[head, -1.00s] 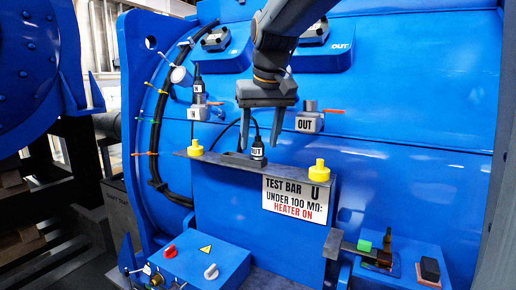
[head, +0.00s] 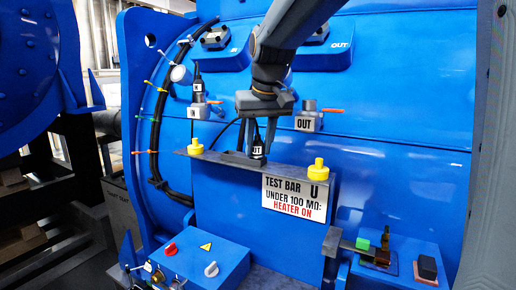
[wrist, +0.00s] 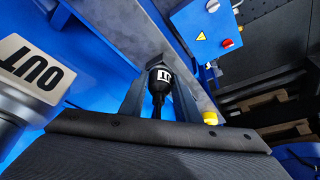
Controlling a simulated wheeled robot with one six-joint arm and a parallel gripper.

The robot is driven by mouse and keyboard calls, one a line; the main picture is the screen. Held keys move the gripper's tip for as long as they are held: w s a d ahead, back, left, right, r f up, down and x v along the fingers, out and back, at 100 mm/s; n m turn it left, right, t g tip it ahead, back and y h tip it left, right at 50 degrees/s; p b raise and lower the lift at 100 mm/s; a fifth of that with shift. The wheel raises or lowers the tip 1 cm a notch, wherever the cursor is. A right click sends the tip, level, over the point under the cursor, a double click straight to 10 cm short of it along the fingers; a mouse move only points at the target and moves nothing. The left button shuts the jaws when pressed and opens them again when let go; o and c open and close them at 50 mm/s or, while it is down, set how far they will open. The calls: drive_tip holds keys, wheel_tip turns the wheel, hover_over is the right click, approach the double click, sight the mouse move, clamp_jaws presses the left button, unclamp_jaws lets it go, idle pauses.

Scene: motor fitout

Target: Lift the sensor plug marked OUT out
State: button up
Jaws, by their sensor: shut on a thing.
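The sensor plug marked OUT (head: 257,151) is a black plug with a white label and a cable, standing upright on the grey shelf of the test bar (head: 290,172). The first letter of its label is covered by a finger in the head view. My gripper (head: 258,146) points down with its fingers on both sides of the plug, shut on it. In the wrist view the plug (wrist: 160,77) sits between the two fingers (wrist: 160,95), and its lower end is at the shelf. I cannot tell whether it is clear of its seat.
A grey valve block labelled OUT (head: 307,121) with an orange handle is close right of my gripper. Yellow knobs stand on the shelf at left (head: 195,147) and right (head: 318,170). Another plug (head: 198,90) hangs left. A blue control box (head: 197,258) is below.

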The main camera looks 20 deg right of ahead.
wheel_tip(320, 180, up, 9)
drive_tip(key=shift+r+b, duration=0.1)
drive_tip(key=shift+b, duration=0.8)
drive_tip(key=shift+r, duration=0.4)
